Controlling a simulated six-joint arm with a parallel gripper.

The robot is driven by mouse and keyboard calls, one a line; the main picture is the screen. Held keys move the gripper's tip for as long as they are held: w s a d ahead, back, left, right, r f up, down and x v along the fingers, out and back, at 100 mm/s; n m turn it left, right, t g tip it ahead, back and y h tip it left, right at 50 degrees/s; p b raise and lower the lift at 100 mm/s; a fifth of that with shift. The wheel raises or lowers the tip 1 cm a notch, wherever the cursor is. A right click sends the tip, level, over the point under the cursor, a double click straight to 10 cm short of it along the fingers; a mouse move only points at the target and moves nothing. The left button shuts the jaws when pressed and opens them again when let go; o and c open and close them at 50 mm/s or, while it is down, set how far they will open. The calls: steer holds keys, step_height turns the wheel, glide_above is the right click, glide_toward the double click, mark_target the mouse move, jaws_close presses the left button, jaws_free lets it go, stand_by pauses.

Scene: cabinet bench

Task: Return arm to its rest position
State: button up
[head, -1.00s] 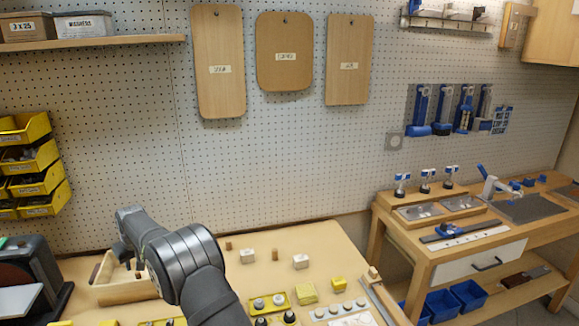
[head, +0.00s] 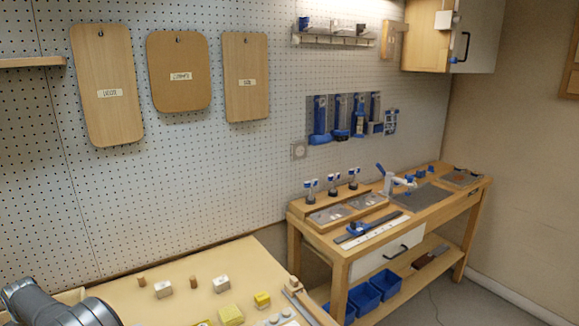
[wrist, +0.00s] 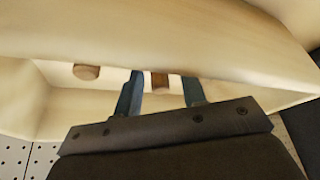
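In the wrist view my gripper (wrist: 160,90) has its two blue-grey fingers apart. Nothing is held between them. A brown wooden peg end (wrist: 160,80) shows in the gap between the fingers, apart from both. In the head view only dark grey links of my arm show at the bottom left corner; the gripper is not visible there.
The wrist view shows a pale wooden box or tray (wrist: 50,75) and another round peg end (wrist: 87,72). In the head view, small blocks lie on the wooden bench (head: 245,262). A second bench (head: 330,250) with blue bins (head: 363,297) stands right.

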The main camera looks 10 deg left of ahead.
steer(key=shift+r, duration=0.1)
